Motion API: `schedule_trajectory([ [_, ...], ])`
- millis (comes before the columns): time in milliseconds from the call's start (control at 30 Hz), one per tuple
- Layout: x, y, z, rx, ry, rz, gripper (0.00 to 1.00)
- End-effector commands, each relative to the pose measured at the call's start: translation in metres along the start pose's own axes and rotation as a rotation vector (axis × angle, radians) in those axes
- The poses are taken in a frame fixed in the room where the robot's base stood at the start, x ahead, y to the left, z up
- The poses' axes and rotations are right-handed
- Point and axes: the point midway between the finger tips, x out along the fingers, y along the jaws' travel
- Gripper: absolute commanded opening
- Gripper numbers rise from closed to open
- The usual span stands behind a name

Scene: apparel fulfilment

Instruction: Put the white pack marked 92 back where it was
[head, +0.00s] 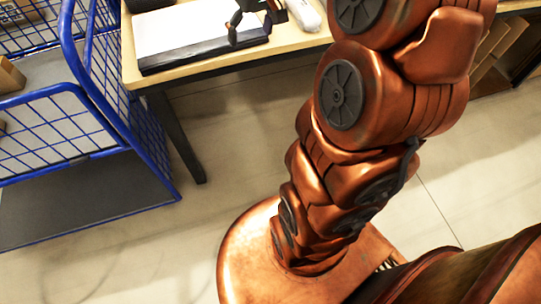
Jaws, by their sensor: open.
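My gripper (252,24) is at the top of the head view, over the wooden table (290,42). Its dark fingers are apart, and I see nothing between them. It is at the right end of a flat white surface with a dark front edge (185,30). A small whitish object (305,14) lies just right of the gripper, cut by the top edge. No number can be read on it, so I cannot tell whether it is the pack marked 92. No other likely pack shows.
A blue wire cage cart (75,130) with a grey base stands left of the table. A brown box (10,75) shows at the left edge. Shelving with brown cartons (495,45) is at the upper right. The pale floor (225,155) before the table is clear.

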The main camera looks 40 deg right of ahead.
Motion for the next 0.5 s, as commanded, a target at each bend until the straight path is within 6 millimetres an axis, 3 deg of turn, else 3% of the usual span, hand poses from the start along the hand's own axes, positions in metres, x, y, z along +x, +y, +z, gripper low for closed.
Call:
schedule_trajectory([
  [33,0.003,-0.024,0.020,-0.028,-0.033,-0.005,0.85],
  [200,0.016,-0.082,0.092,-0.075,-0.153,-0.003,0.85],
  [333,0.025,-0.110,0.155,-0.093,-0.244,0.015,0.85],
  [500,0.035,-0.125,0.230,-0.091,-0.346,0.049,0.85],
])
